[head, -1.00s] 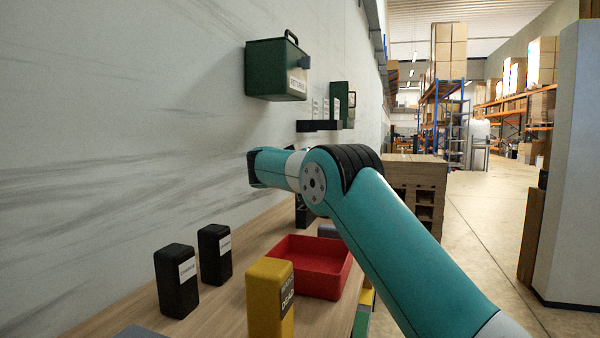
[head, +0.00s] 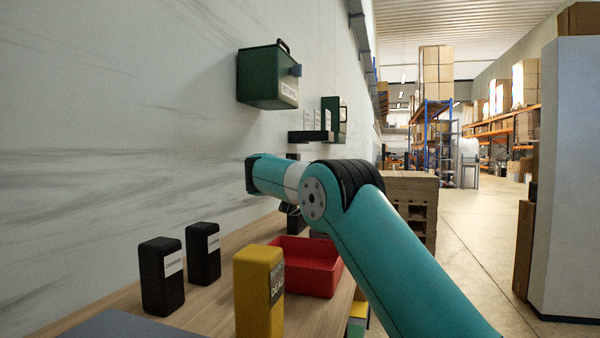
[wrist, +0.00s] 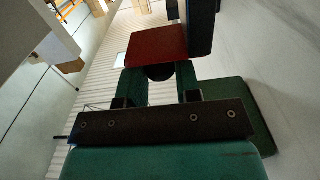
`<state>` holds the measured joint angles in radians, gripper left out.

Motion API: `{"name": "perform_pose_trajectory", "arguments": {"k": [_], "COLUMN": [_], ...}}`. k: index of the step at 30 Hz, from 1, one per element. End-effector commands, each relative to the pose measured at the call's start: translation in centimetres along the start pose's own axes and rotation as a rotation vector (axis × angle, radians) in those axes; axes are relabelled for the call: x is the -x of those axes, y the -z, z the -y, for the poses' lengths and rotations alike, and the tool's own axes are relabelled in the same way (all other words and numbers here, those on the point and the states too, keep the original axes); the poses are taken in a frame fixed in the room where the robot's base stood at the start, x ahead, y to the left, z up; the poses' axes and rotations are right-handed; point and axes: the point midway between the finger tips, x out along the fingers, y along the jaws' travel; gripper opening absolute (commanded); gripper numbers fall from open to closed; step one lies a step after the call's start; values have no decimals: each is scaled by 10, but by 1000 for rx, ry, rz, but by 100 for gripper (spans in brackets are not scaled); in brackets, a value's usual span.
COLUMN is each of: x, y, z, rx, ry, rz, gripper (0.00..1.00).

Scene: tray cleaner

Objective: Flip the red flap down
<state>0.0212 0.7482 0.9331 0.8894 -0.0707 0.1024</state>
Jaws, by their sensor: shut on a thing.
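The red flap (wrist: 156,46) shows in the wrist view at the upper middle, against a dark upright part (wrist: 201,24). My gripper (wrist: 157,78) is in the same view, its two green fingers apart at the flap's near edge, shut on the flap. A dark round part (wrist: 160,72) shows between the fingers. The exact contact is hard to see. In the head view my arm hides the gripper, and I cannot make out the flap.
A red tray (head: 322,278), a yellow box (head: 246,290) and two black boxes (head: 162,278) (head: 203,255) stand on the wooden table (head: 215,303). A green case (head: 262,80) hangs on the wall at left. The floor (head: 473,260) at right is clear.

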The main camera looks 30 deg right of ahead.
Motion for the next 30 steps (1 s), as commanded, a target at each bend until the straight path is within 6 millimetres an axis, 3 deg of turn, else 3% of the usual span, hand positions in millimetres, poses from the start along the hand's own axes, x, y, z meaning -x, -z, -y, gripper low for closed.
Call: {"name": "perform_pose_trajectory", "arguments": {"k": [6,7,9,20,25,30], "x": [0,0,0,4,29,72], "y": [-2,-2,-1,0,-2,-2], "z": [0,0,0,0,1,2], "rx": [2,2,2,1,2,3], "ry": [-1,-1,-1,0,2,5], "rz": [3,3,3,1,2,2], "gripper": [7,38,54,55,55,55]}}
